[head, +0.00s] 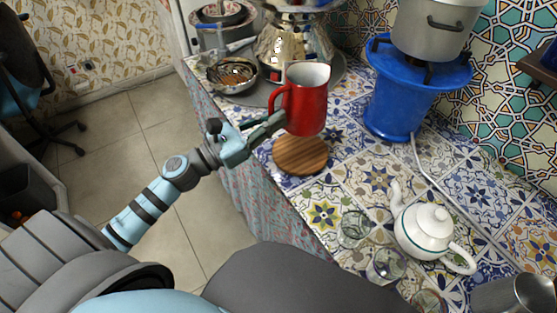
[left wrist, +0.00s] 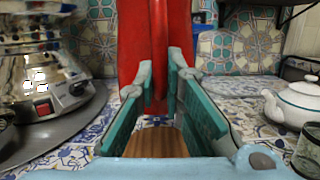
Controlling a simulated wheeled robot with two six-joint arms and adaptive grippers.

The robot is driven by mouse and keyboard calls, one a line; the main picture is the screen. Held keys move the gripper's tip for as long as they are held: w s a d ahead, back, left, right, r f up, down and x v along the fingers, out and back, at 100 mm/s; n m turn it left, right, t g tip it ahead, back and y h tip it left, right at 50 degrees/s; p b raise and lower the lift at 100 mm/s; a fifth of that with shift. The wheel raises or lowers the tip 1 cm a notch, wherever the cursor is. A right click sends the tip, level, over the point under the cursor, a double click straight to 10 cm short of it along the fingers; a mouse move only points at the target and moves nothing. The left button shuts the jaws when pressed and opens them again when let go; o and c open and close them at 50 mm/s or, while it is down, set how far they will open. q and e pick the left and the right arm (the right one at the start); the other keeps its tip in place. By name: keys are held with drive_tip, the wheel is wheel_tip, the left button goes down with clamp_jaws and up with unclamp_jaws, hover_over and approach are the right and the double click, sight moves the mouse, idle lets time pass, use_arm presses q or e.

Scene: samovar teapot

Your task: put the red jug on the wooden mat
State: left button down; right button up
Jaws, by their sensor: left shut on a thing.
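The red jug (head: 306,98) is upright, with its handle toward my left gripper. My left gripper (head: 272,122) is shut on the jug's handle, low on the jug's left side. In the left wrist view the jug (left wrist: 133,42) rises between and beyond the two green fingers (left wrist: 160,95). The round wooden mat (head: 300,158) lies on the tiled counter just below and in front of the jug in the head view. It also shows under the fingers in the left wrist view (left wrist: 157,143). I cannot tell if the jug touches anything beneath it. My right gripper is not in view.
A silver samovar (head: 293,42) stands on a tray behind the jug, beside a metal bowl (head: 232,75). A blue stand (head: 397,95) bears a grey pot (head: 432,28). A white teapot (head: 424,228) and glasses (head: 354,228) stand at the front right.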

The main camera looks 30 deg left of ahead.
use_arm(q)
wheel_tip(320, 180, down, 11)
drive_tip(key=b, duration=0.3)
drive_tip(key=shift+r+b, duration=0.1)
drive_tip(key=shift+b, duration=0.2)
drive_tip(key=c, duration=2.1)
unclamp_jaws()
drive_tip(key=o, duration=0.4)
drive_tip(key=shift+s, duration=0.1)
